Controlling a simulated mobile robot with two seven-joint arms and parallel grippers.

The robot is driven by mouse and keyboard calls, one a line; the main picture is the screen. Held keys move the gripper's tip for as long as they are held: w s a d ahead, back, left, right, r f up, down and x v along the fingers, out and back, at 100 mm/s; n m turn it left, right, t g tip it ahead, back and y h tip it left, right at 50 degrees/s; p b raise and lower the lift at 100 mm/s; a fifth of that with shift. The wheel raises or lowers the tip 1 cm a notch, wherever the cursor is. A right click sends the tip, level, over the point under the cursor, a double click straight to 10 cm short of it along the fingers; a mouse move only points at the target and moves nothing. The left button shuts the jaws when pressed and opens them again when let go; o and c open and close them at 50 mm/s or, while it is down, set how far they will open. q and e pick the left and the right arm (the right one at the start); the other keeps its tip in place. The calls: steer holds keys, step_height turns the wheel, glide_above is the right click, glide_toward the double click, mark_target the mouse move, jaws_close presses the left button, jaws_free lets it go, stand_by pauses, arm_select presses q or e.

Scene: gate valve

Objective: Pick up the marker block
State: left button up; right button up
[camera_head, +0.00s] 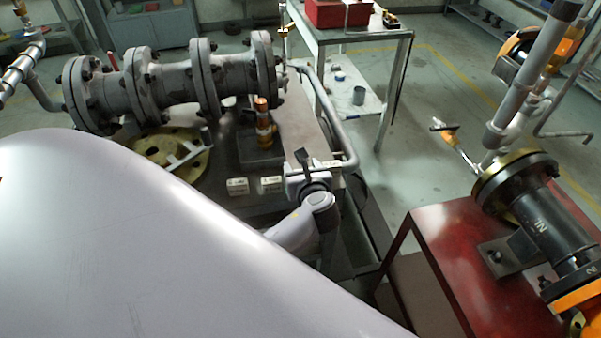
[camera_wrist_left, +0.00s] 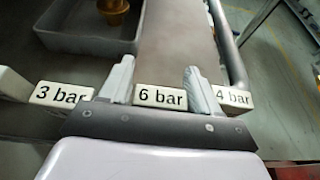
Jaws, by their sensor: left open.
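In the left wrist view, a white marker block reading "6 bar" (camera_wrist_left: 160,97) lies between the two pale fingers of my open left gripper (camera_wrist_left: 159,66). A "3 bar" block (camera_wrist_left: 62,94) is left of the fingers and a "4 bar" block (camera_wrist_left: 233,98) is right of them, partly behind the right finger. In the head view, my left gripper (camera_head: 307,160) is at the bench edge, partly hidden by my wrist. Two small white blocks (camera_head: 237,186) (camera_head: 271,184) show left of it, labels too small to read. My right gripper is not in view.
A grey flanged pipe (camera_head: 160,88) lies at the back left. A bent grey rail (camera_head: 332,115) runs beside my gripper. A grey tray (camera_wrist_left: 90,42) is ahead at left in the wrist view. A red table (camera_head: 460,255) with a flanged pipe stands at the right.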

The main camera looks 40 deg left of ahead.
arm_select(q)
steer(key=shift+w+a, duration=0.1)
steer(key=c, duration=0.7)
steer(key=shift+r, duration=0.1)
steer(key=shift+r, duration=0.55)
step_height(320, 180, up, 19)
steer(key=shift+f+p, duration=0.1)
steer(key=shift+p, duration=1.15)
